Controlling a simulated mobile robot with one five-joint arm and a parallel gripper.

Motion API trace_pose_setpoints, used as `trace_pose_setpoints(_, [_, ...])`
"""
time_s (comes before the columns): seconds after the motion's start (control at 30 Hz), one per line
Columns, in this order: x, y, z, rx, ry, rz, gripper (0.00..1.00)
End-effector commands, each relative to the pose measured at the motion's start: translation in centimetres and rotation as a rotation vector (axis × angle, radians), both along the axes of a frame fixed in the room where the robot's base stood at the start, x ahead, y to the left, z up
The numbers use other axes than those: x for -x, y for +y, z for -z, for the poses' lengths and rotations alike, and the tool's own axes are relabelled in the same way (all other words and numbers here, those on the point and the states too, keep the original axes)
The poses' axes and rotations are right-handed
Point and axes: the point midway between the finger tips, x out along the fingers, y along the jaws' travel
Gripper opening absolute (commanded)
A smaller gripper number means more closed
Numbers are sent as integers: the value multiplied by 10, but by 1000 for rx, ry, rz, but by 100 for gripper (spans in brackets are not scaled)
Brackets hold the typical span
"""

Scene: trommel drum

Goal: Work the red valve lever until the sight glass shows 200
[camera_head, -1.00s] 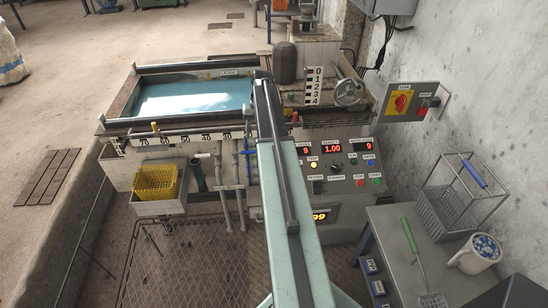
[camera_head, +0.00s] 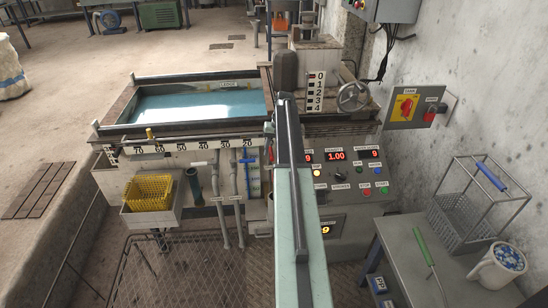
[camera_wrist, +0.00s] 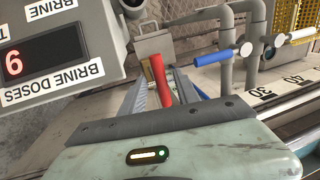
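The red lever (camera_wrist: 160,80) shows in the wrist view, just beyond my gripper (camera_wrist: 163,88). The gripper's two grey fingers stand apart, one on each side of the lever, and I see no clear contact. A blue handle (camera_wrist: 212,54) and a white handle (camera_wrist: 300,33) on grey pipes are to the right. I cannot pick out a sight glass reading.
The control panel (camera_head: 350,177) lies right of my arm, with red digits. A yellow basket (camera_head: 148,193) is at the left front. A grey bench (camera_head: 402,258) at the right holds a wire basket (camera_head: 470,215) and mug (camera_head: 497,265). The brine-dose display (camera_wrist: 35,60) is close by.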

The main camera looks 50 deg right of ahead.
Motion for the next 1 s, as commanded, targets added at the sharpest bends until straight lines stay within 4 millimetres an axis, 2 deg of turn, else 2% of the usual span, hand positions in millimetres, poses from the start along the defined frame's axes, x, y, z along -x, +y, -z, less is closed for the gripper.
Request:
trace_pose_setpoints(0.2, [0,0,0,0,0,0,38])
trace_pose_setpoints(0.23, [0,0,0,0,0,0,35])
trace_pose_setpoints(0.37, [0,0,0,0,0,0,0])
trace_pose_setpoints(1.0, [1,-1,0,0,0,1,0])
